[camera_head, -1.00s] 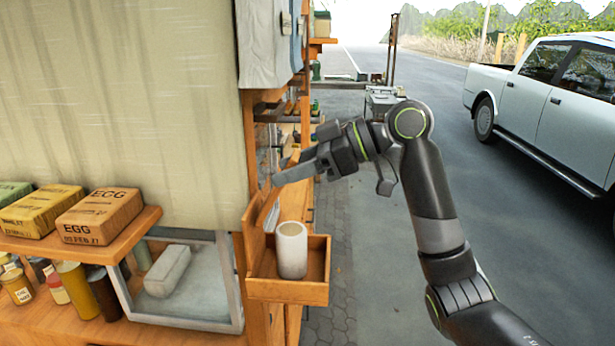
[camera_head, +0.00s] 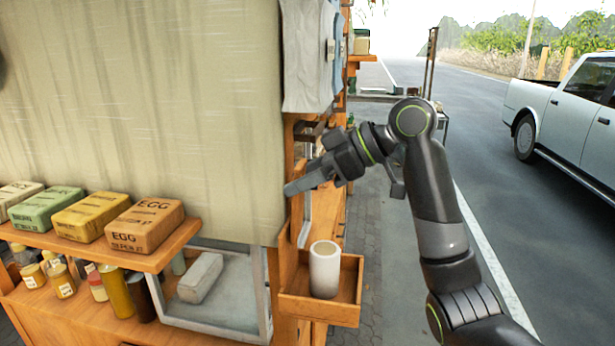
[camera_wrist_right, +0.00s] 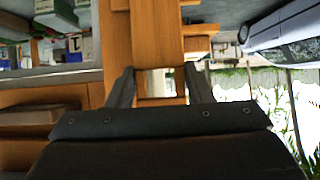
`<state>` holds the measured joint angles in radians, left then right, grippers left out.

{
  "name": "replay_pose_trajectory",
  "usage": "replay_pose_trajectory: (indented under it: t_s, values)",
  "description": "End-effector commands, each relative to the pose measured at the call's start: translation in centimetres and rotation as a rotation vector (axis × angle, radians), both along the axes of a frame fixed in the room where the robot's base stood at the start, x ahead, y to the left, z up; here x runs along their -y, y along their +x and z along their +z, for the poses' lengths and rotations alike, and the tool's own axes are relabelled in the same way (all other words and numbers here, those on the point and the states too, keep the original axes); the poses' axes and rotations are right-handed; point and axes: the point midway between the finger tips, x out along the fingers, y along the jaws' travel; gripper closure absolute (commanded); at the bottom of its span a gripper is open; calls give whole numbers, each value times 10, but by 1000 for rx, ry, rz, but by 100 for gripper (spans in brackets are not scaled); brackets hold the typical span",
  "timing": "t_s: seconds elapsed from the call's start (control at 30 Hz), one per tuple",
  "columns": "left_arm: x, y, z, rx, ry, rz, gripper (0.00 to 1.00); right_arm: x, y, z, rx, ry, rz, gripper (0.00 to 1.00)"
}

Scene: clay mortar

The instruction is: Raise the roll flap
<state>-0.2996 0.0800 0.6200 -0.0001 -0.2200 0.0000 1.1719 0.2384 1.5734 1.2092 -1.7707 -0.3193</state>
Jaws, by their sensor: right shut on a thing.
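The roll flap (camera_head: 160,110) is a beige cloth sheet. It hangs down over the stall front, filling the left of the head view, with its lower edge behind the boxes. My right gripper (camera_head: 290,188) is at the flap's right edge, by the wooden post (camera_head: 287,265). In the right wrist view the right gripper (camera_wrist_right: 160,88) has its fingers on either side of an orange wooden piece (camera_wrist_right: 155,40), which looks like the post. The fingers are shut on it, though the exact contact is hard to see. My left gripper is not in view.
A wooden box (camera_head: 340,313) with a white cup (camera_head: 324,270) juts out below my right gripper. Several cartons, such as the egg box (camera_head: 145,224), line a shelf (camera_head: 170,250). Grey cloths (camera_head: 307,60) hang above. Open road (camera_head: 470,150) lies right, with a parked pickup (camera_head: 575,110).

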Motion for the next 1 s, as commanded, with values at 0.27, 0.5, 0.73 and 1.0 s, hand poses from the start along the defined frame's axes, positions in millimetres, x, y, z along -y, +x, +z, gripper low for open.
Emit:
replay_pose_trajectory:
  t_s: [0.27,0.5,0.73,1.0]
  values:
    - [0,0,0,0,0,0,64,-1,0,2,7,5,0,42]
    - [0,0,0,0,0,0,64,0,0,1,3,2,-1,32]
    - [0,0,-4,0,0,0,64,7,-1,3,3,0,-4,32]
    - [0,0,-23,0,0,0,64,47,-12,27,7,-1,-6,32]
